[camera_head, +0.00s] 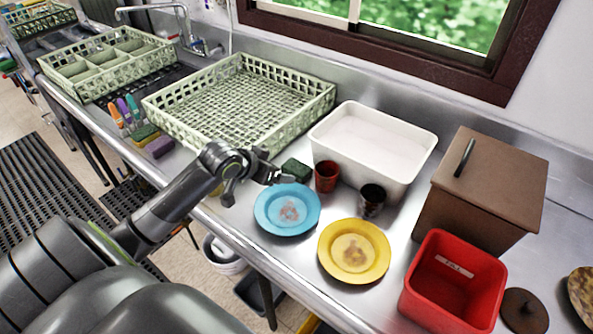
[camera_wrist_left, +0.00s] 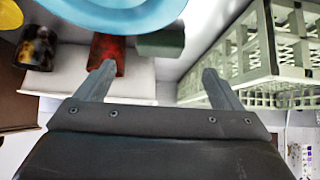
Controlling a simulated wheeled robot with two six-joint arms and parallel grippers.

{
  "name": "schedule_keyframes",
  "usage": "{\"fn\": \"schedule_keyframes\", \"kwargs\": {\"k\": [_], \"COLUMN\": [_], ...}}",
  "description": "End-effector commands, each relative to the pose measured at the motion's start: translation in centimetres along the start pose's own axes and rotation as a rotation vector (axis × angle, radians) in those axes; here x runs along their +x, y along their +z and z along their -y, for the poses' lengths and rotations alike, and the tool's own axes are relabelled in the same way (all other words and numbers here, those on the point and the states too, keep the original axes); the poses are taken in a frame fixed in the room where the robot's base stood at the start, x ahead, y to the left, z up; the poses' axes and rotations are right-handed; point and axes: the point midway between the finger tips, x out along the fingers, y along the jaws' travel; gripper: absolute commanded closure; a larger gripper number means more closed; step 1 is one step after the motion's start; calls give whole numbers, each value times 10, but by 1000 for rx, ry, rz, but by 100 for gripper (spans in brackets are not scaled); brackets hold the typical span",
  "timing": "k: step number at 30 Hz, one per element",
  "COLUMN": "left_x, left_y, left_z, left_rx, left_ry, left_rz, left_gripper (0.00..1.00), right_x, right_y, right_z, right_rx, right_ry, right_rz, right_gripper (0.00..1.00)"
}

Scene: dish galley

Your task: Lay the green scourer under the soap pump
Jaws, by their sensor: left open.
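A dark green block (camera_head: 296,169), which looks like the green scourer, lies on the steel counter behind the blue plate, beside a red cup. It also shows in the left wrist view (camera_wrist_left: 161,43). Another green pad (camera_head: 145,131) with yellow lies at the left by a purple pad. Several upright coloured bottles (camera_head: 124,109) stand behind those pads; I cannot tell whether one is the soap pump. My left gripper (camera_head: 254,184) is open and empty, above the counter just left of the dark green block and apart from it. My right gripper is not in view.
A pale green rack (camera_head: 190,117) stands behind the gripper. A yellow plate (camera_head: 354,252), red bin (camera_head: 452,285) and brown box (camera_head: 490,185) are at right.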

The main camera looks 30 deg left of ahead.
Motion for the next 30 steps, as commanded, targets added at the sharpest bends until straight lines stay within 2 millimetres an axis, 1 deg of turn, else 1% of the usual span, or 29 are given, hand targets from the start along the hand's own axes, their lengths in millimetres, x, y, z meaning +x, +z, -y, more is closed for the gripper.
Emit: {"fn": "schedule_keyframes", "kwargs": {"k": [1,3,9,13,20,27,30], "left_x": [9,22,51,63,72,97,108], "left_y": [-1,-1,-1,-1,-2,-7,-6], "left_z": [0,-1,0,0,1,2,3], "left_rx": [-6,-4,-2,-1,0,-1,0], "left_ry": [2,2,0,0,0,0,0], "left_rz": [1,0,1,1,0,2,2], "left_gripper": [12,12,12,12,12,12,12], "right_x": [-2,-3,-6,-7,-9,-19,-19], "right_y": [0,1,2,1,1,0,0], "right_z": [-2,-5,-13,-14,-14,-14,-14], "right_rx": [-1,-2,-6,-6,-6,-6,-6], "right_ry": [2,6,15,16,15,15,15], "right_rz": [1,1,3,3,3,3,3], "right_gripper": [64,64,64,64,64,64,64]}}
